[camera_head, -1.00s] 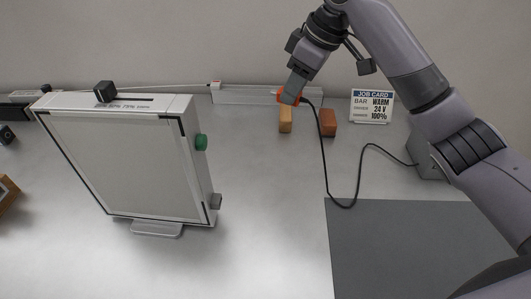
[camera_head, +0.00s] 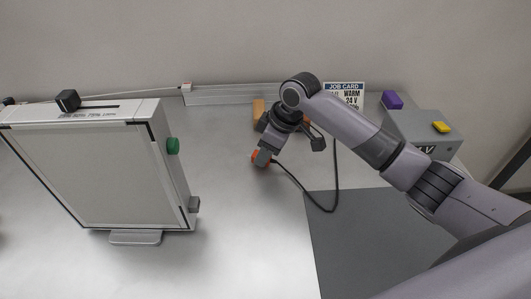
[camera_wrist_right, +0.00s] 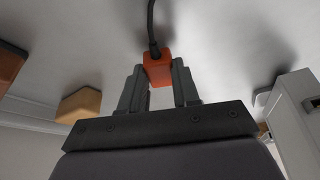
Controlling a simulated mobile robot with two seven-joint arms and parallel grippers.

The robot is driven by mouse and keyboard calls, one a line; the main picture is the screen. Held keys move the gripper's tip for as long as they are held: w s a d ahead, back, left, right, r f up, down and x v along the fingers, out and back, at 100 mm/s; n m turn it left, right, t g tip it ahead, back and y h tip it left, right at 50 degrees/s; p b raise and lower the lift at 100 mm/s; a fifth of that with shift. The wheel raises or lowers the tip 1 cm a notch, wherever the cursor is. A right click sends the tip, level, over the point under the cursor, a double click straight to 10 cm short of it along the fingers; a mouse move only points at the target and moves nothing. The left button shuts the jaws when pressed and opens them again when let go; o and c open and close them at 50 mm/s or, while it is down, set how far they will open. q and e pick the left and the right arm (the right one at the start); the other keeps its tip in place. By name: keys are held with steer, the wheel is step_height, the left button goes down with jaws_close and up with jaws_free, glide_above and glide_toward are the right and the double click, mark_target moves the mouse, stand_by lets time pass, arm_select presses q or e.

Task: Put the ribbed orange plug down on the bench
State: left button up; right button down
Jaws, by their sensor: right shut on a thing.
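The orange plug (camera_head: 259,159) is between the fingertips of my right gripper (camera_head: 263,155), over the bare metal bench (camera_head: 235,215) in front of the wooden blocks. In the right wrist view the plug (camera_wrist_right: 158,69) sits between both fingers of the gripper (camera_wrist_right: 159,84), which is shut on it. A black cord runs from the plug's far end. The plug's ribs are too small to make out. I cannot tell whether the plug touches the bench. My left gripper is not in view.
The lightbox (camera_head: 100,175) with a green knob (camera_head: 172,146) stands at left. A tan block (camera_head: 258,108), a job card (camera_head: 344,90) and a grey box (camera_head: 424,132) are behind. A dark mat (camera_head: 360,240) lies at right.

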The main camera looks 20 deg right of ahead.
steer(key=shift+f, duration=0.4)
steer(key=shift+f, duration=0.15)
steer(key=c, duration=0.8)
jaws_free()
steer(key=v, duration=0.8)
steer(key=shift+a+f, duration=0.1)
steer(key=shift+f, duration=0.05)
